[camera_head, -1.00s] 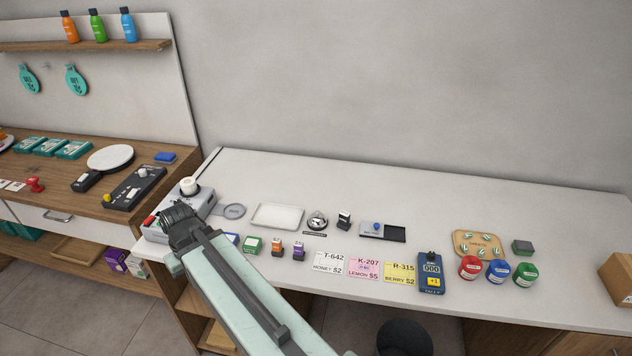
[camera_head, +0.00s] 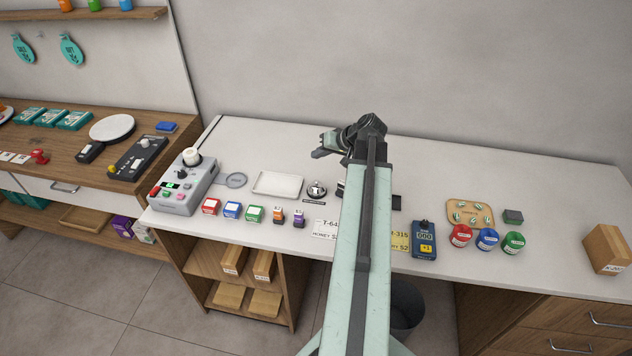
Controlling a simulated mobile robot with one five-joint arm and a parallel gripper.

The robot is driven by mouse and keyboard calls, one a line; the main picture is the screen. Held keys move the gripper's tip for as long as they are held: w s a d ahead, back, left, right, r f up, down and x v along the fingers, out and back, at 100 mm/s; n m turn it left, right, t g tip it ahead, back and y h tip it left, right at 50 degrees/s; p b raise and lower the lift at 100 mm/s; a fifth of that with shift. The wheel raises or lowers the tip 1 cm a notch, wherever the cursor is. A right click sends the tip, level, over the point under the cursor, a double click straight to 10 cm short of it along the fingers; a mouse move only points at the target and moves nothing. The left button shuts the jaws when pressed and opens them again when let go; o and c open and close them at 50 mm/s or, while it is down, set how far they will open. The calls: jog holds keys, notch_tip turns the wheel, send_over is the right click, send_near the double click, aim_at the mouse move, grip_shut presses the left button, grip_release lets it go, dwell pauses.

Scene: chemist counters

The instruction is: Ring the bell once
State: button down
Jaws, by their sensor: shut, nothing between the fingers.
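The bell (camera_head: 316,189) is a small silver dome on a dark base. It stands on the white counter (camera_head: 440,168) near its middle, with a small dark label strip in front of it. My gripper (camera_head: 321,146) is raised over the back part of the counter and shows above the bell in the picture, apart from it. Its fingers point left, and nothing shows between them. My arm crosses the counter to the right of the bell and hides part of the cards and the dark tray there.
A white tray (camera_head: 277,184) lies just left of the bell. Small coloured boxes (camera_head: 255,214) stand in front, and a grey machine (camera_head: 184,184) is at the left end. A blue counter device (camera_head: 424,240) and several round jars (camera_head: 487,239) stand to the right.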

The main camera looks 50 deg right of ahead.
aim_at(317, 182)
jog(key=shift+s+d, duration=0.1)
jog(key=shift+d, duration=0.05)
jog(key=shift+f, duration=0.1)
notch_tip(317, 182, down, 9)
jog(key=b, duration=0.9)
jog(key=shift+r, duration=0.2)
dwell(1.4)
jog(key=shift+f+b, duration=0.35)
jog(key=shift+f, duration=0.1)
